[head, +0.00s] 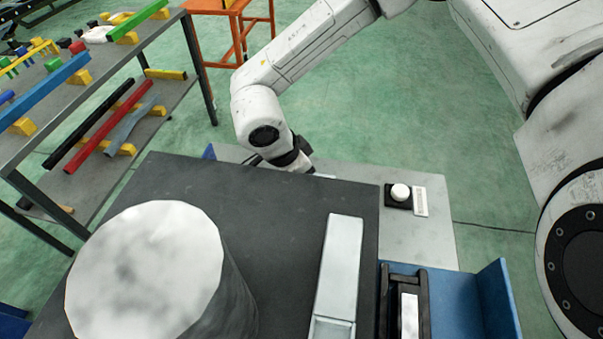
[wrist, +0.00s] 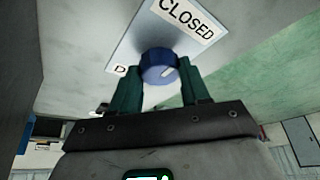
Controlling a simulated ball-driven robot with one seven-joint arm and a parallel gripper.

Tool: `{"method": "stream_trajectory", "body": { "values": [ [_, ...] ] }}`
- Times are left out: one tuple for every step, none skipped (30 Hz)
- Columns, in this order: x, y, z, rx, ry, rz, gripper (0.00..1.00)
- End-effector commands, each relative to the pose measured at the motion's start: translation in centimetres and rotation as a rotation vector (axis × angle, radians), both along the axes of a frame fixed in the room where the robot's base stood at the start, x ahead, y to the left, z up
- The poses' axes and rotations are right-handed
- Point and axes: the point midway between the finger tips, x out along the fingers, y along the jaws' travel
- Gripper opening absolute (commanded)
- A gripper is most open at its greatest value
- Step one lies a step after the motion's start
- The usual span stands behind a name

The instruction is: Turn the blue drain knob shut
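The blue drain knob (wrist: 158,66) shows in the wrist view, with a short white mark on its face. It sits on a pale plate whose printed label (wrist: 187,17) reads "CLOSED" at the upper right. Only a letter "D" of another label shows at the left; the rest is hidden. My gripper (wrist: 160,75) has its two green fingers on either side of the knob, apparently touching it. In the head view, my gripper (head: 298,165) is low behind the dark block's far edge, and the knob is hidden there.
A dark block (head: 285,210) carries a pale round cylinder (head: 145,270) and a metal bar (head: 340,265). A white button (head: 400,192) stands on the grey surface at right. A shelf rack (head: 150,100) is at left.

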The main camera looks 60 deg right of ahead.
Motion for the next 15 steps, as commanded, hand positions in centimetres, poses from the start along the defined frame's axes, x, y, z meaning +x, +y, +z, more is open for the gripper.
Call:
{"method": "stream_trajectory", "body": {
  "values": [
    [-0.06, -0.04, -0.09, 0.0, 0.002, 0.001, 0.5],
    [-0.06, -0.03, -0.09, 0.0, 0.002, 0.001, 0.53],
    [-0.05, -0.03, -0.08, -0.001, 0.001, 0.0, 0.57],
    [-0.04, -0.02, -0.07, -0.001, 0.001, 0.0, 0.6],
    [-0.03, -0.02, -0.06, -0.001, 0.001, 0.0, 0.63],
    [-0.03, -0.02, -0.05, -0.001, 0.001, 0.0, 0.67],
    [-0.03, -0.02, -0.05, -0.001, 0.001, 0.0, 0.7],
    [-0.02, -0.02, -0.04, 0.0, 0.001, 0.0, 0.7],
    [-0.02, -0.02, -0.03, 0.0, 0.0, -0.001, 0.7],
    [-0.02, -0.02, -0.03, 0.0, 0.0, -0.001, 0.7],
    [-0.02, -0.01, -0.02, 0.0, 0.0, -0.001, 0.7],
    [-0.02, -0.01, -0.02, 0.0, 0.0, -0.001, 0.7],
    [-0.01, -0.02, -0.01, 0.0, 0.0, -0.001, 0.7],
    [-0.01, -0.02, -0.01, 0.0, 0.0, -0.001, 0.7],
    [-0.01, -0.02, -0.01, 0.0, 0.0, -0.001, 0.7]
  ]
}}
